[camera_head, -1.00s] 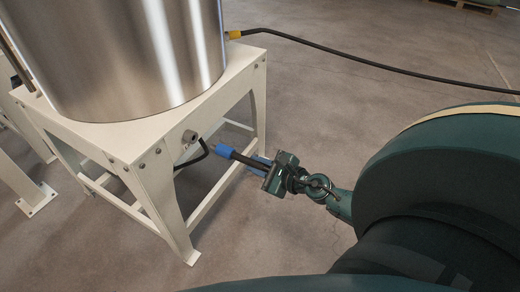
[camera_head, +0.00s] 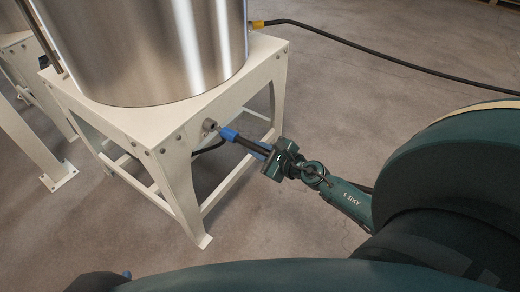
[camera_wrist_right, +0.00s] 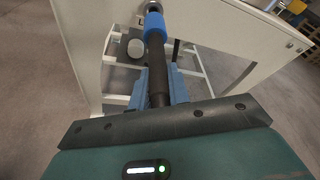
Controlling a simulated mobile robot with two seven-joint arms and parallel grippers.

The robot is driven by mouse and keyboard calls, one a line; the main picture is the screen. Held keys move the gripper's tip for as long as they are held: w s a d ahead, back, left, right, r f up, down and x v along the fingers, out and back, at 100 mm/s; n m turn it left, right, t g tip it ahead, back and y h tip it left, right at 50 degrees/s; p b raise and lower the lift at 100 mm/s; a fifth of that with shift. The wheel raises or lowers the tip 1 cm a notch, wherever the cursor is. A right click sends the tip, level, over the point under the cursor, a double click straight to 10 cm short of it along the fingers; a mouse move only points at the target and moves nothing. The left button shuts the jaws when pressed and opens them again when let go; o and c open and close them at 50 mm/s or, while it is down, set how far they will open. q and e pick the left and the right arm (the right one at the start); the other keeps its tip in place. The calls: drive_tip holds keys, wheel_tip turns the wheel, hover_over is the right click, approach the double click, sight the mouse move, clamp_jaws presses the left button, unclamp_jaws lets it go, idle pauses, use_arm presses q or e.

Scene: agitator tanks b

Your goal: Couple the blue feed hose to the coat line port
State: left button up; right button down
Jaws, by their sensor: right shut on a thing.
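The blue feed hose end, a blue collar (camera_head: 229,134) on a black hose, points at a round metal port (camera_head: 210,125) on the white stand's side. The collar lies just short of or against the port; I cannot tell whether they touch. My right gripper (camera_head: 265,150) is shut on the black part behind the collar. In the right wrist view the blue collar (camera_wrist_right: 155,30) extends ahead of the blue fingers (camera_wrist_right: 159,88), with the metal port (camera_wrist_right: 153,7) at the top edge. A dark part with a blue tip at the head view's bottom left may be my left gripper (camera_head: 127,274).
A steel tank (camera_head: 150,50) stands on the white stand (camera_head: 175,165). A black hose (camera_head: 390,66) with a yellow fitting (camera_head: 257,24) runs right from the tank's far side. Another white stand (camera_head: 40,150) is at left. Concrete floor is clear between.

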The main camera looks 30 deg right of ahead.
sight(249, 145)
drive_tip(key=shift+w+r, duration=0.1)
drive_tip(key=shift+w, duration=0.1)
idle(0.7)
drive_tip(key=shift+w+a+p, duration=0.25)
drive_tip(key=shift+w+a, duration=0.1)
drive_tip(key=shift+w, duration=0.45)
drive_tip(key=shift+w+a+p, duration=0.2)
drive_tip(key=shift+w+a, duration=0.15)
drive_tip(key=shift+w, duration=0.4)
drive_tip(key=c, duration=1.3)
unclamp_jaws()
drive_tip(key=shift+o, duration=0.2)
drive_tip(key=shift+s, duration=0.1)
drive_tip(key=v, duration=1.3)
drive_tip(key=shift+b, duration=0.4)
drive_tip(key=shift+d, duration=0.1)
